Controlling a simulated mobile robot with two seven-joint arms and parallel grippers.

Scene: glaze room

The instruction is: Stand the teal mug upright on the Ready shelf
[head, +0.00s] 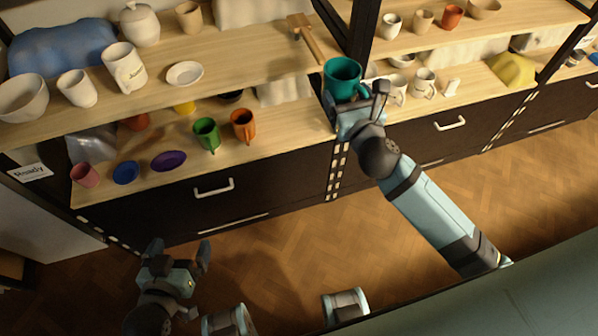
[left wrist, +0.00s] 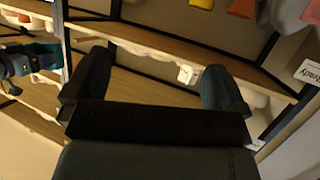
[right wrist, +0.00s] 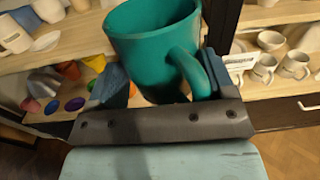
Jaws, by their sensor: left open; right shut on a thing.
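The teal mug (head: 343,81) is in my right gripper (head: 354,103), near the dark post between the two shelf units. Its mouth faces up and its handle points right in the head view. In the right wrist view the mug (right wrist: 150,48) sits between the fingers, with the handle by the right finger. The Ready shelf (head: 262,148) is the lower board of the left unit, with a Ready label (head: 30,172) at its left end. My left gripper (head: 178,252) is open and empty, low in front of the left unit. It also shows open in the left wrist view (left wrist: 155,85).
On the Ready shelf stand a green mug (head: 207,134), an orange mug (head: 243,125), a pink cup (head: 85,175), a blue bowl (head: 125,172) and a purple bowl (head: 168,161). Bare board lies right of the orange mug.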

